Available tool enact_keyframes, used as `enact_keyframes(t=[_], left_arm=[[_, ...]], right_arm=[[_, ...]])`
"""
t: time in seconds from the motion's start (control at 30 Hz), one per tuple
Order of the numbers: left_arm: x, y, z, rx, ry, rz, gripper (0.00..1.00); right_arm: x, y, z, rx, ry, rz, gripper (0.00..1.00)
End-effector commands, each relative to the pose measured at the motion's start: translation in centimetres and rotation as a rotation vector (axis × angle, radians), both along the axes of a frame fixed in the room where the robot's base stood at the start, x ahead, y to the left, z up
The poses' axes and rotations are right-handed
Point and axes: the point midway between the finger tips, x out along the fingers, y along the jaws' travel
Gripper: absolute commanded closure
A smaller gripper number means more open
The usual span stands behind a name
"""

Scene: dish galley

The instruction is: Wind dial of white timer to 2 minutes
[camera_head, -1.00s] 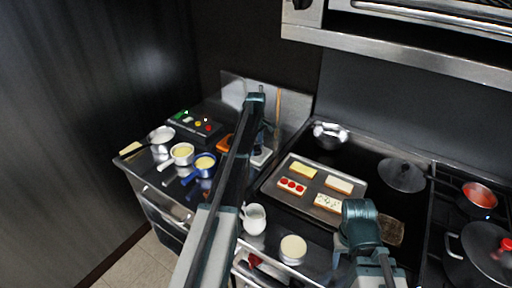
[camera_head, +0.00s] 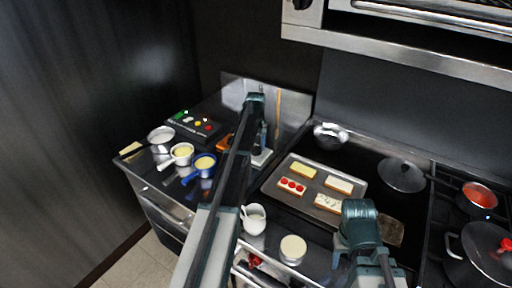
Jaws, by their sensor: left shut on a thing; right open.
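A pale, blocky thing, likely the white timer (camera_head: 262,158), sits on the dark counter beside the steel back panel. My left arm reaches over the counter, and its gripper (camera_head: 262,143) points down at the top of this thing. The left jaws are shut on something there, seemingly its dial. The arm partly hides the spot, and the dial's marks are too small to read. My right gripper (camera_head: 338,252) is open and empty in front of the baking tray, partly hidden by its own wrist.
A baking tray (camera_head: 268,189) with topped bread slices lies right of the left arm. A white jug (camera_head: 254,225) and a round pale-topped tub (camera_head: 293,248) stand at the front. Small pans (camera_head: 204,164), a button box (camera_head: 190,127) and an orange thing (camera_head: 222,144) are left.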

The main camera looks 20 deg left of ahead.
Motion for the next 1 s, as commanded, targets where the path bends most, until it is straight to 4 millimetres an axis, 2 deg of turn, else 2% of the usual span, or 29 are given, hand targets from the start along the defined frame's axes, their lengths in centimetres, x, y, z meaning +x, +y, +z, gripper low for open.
enact_keyframes(t=[0.53,0.57,0.6,0.7,0.73,1.0], left_arm=[[-0.01,-0.01,-0.01,0.000,0.000,-0.029,0.94],[-0.01,-0.01,-0.01,0.000,0.000,-0.029,0.37],[-0.01,-0.01,-0.01,0.000,0.000,-0.029,0.30],[-0.01,-0.01,-0.01,0.000,0.000,-0.028,0.12],[-0.01,-0.01,0.00,0.000,0.000,-0.028,0.09],[0.00,0.00,0.02,0.000,0.000,-0.028,0.09]], right_arm=[[0.00,0.00,-0.01,0.000,0.000,0.000,0.50],[0.00,0.00,-0.01,0.000,0.000,0.000,0.50],[0.00,0.00,-0.01,0.000,0.000,0.000,0.50],[0.00,0.00,0.00,0.000,0.000,0.000,0.50],[0.00,0.00,0.00,0.000,0.000,0.000,0.50],[0.00,0.00,0.02,0.000,0.000,0.000,0.50]])
